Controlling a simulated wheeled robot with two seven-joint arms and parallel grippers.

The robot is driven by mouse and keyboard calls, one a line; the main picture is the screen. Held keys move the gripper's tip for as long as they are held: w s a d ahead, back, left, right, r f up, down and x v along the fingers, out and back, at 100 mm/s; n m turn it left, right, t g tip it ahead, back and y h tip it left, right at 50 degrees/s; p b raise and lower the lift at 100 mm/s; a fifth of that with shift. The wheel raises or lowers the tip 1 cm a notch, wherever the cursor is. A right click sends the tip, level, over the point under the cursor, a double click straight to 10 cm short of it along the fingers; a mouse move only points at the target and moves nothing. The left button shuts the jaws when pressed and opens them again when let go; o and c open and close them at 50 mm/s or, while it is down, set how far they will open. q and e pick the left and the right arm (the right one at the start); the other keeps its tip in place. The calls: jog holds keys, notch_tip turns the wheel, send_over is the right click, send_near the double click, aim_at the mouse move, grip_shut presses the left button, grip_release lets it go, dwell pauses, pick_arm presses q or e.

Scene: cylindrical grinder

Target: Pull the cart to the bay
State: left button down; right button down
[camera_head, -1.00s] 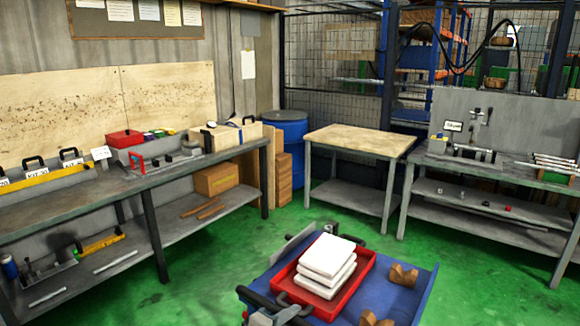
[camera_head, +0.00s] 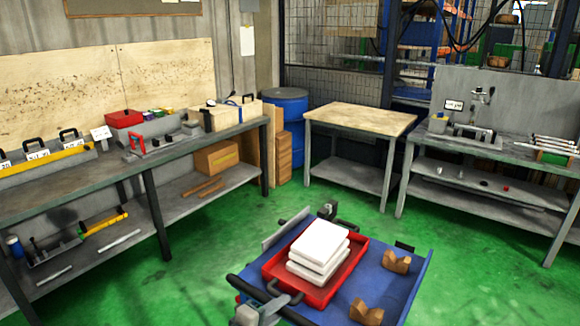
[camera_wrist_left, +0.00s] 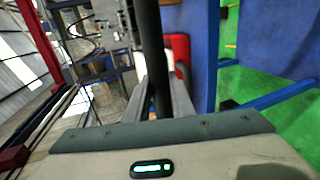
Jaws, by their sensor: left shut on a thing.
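The cart has a blue deck (camera_head: 350,285) with a black push handle (camera_head: 262,298) at its near left end. A red tray (camera_head: 268,266) on the deck holds a stack of white packs (camera_head: 318,248). My left gripper (camera_head: 258,314) is at the handle, low in the head view. In the left wrist view the black handle bar (camera_wrist_left: 152,40) runs between the fingers of my left gripper (camera_wrist_left: 157,95), which is shut on it. The blue deck (camera_wrist_left: 199,50) and red tray (camera_wrist_left: 180,48) show beyond. No marked bay can be made out. My right gripper is not in view.
Two brown notched blocks (camera_head: 396,262) lie on the deck. A long workbench (camera_head: 75,195) runs along the left wall. A wood-topped table (camera_head: 360,118) and a grey bench (camera_head: 500,152) stand behind the cart. A blue drum (camera_head: 285,107) is in the corner. Green floor (camera_head: 225,240) is clear around the cart.

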pick_arm(q)
jog(key=shift+s+a+f+p, duration=0.1)
jog(key=shift+s+a+p, duration=0.2)
jog(key=shift+s+a, duration=0.25)
jog(key=shift+s+a+f+p, duration=0.1)
jog(key=shift+s+a+p, duration=0.2)
jog(key=shift+s, duration=0.45)
jog(key=shift+s+a+p, duration=0.25)
jog(key=shift+s+a, duration=0.25)
jog(key=shift+s, duration=0.15)
jog(key=c, duration=1.4)
grip_release()
jog(key=shift+o, duration=0.2)
jog(key=shift+w+r, duration=0.1)
jog(key=s+a+r+p, duration=0.4)
jog(key=s+r+p, duration=0.1)
jog(key=s+p, duration=0.1)
jog(key=shift+s+a+p, duration=0.25)
jog(key=shift+a+p, duration=0.05)
jog(key=shift+p, duration=0.3)
